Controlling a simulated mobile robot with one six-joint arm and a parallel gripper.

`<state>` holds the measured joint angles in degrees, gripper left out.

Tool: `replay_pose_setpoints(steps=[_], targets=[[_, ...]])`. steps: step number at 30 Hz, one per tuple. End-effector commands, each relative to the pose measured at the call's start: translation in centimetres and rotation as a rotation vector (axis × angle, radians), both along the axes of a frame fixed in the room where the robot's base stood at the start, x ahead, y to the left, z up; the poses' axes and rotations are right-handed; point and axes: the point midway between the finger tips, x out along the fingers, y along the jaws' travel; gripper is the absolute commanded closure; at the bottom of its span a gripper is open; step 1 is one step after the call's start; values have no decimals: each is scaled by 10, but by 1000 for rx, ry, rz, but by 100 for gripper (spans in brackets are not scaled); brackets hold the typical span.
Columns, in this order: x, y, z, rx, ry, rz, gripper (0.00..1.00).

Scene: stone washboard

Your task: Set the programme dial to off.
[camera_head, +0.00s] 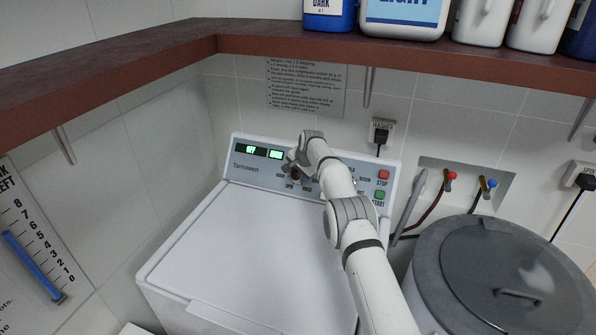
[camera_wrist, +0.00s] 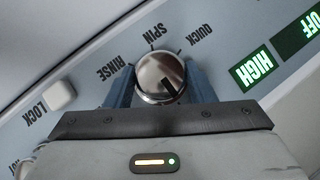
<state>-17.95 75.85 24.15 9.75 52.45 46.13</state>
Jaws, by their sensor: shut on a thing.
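The programme dial (camera_wrist: 158,72) is a round shiny metal knob on the washer's light blue panel. In the wrist view my gripper (camera_wrist: 161,82) has one blue finger on each side of it, shut on it. A dark mark on its face points to the lower right of that view, towards my gripper's body. RINSE, SPIN and QUICK show upside down around its far side; labels on the near side are hidden. In the head view my gripper (camera_head: 296,172) is at the panel and largely covers the dial. A green display (camera_wrist: 298,36) reads OFF; another (camera_wrist: 254,70) reads HIGH.
The washer (camera_head: 255,245) has a flat white lid. A red STOP button (camera_head: 383,174) and green START button (camera_head: 379,196) are right of my arm. A brown shelf (camera_head: 420,60) with bottles hangs above. A lidded grey bin (camera_head: 505,265) stands at right.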

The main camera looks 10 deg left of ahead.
Motion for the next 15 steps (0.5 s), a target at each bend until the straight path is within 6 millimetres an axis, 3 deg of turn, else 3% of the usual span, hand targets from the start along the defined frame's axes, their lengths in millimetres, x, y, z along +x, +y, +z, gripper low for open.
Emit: replay_pose_setpoints(steps=[8, 9, 15], targets=[[0, 1, 0, -1, -1, 3, 74], [0, 1, 0, -2, 0, 2, 50], [0, 0, 0, -2, 0, 2, 34]])
